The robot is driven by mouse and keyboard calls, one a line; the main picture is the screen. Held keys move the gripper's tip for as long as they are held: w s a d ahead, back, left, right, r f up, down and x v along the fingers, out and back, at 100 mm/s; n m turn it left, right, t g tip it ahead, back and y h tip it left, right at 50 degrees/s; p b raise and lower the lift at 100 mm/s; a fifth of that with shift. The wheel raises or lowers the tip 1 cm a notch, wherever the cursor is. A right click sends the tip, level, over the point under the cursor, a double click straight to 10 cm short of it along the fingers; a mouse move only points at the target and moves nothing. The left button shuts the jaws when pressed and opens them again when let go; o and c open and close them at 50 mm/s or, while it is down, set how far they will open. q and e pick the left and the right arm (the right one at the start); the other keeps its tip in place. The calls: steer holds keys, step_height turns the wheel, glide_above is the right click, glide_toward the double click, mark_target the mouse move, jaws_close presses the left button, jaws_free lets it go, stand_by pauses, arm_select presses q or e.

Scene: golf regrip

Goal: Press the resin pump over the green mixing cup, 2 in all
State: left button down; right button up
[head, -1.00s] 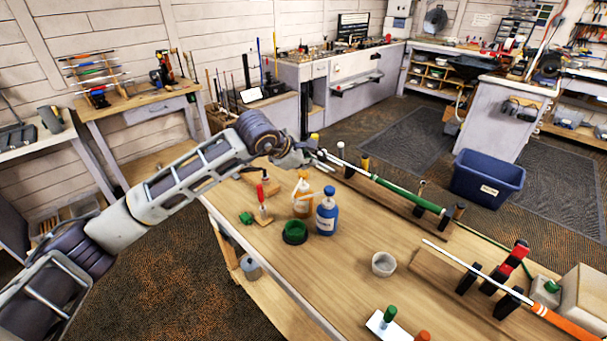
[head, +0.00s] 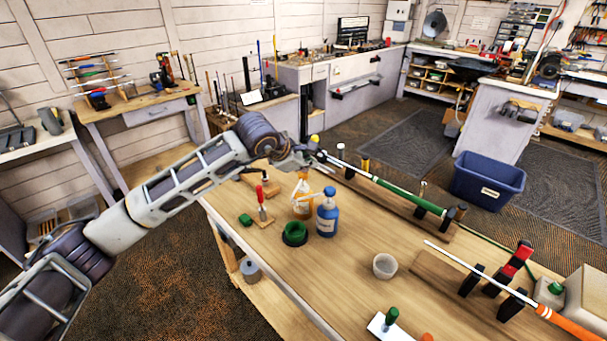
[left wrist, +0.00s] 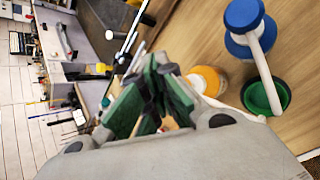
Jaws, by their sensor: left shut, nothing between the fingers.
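A blue pump bottle (head: 327,216) with a white label stands upright beside the green mixing cup (head: 294,233). In the left wrist view its blue pump head (left wrist: 243,15) has a white spout that reaches across the green cup (left wrist: 262,97). An orange pump bottle (head: 302,203) stands just behind the blue one; it also shows in the left wrist view (left wrist: 207,80). Which bottle holds resin I cannot tell. My left gripper (head: 312,161) is shut and empty, beyond the bottles and apart from them. Its green-padded fingers (left wrist: 150,92) show in the left wrist view. My right gripper is out of view.
A golf club with a green grip (head: 408,195) rests on supports at the right, behind the bottles.

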arm_select(q)
steer(key=shift+f+b, duration=0.9)
steer(key=shift+f, duration=0.2)
stand_by(1.6)
steer(key=shift+r, duration=0.2)
steer(key=shift+r+p, duration=0.35)
steer(key=shift+r, duration=0.95)
steer(key=shift+r+p, duration=0.7)
steer(key=shift+r, duration=1.85)
stand_by(0.4)
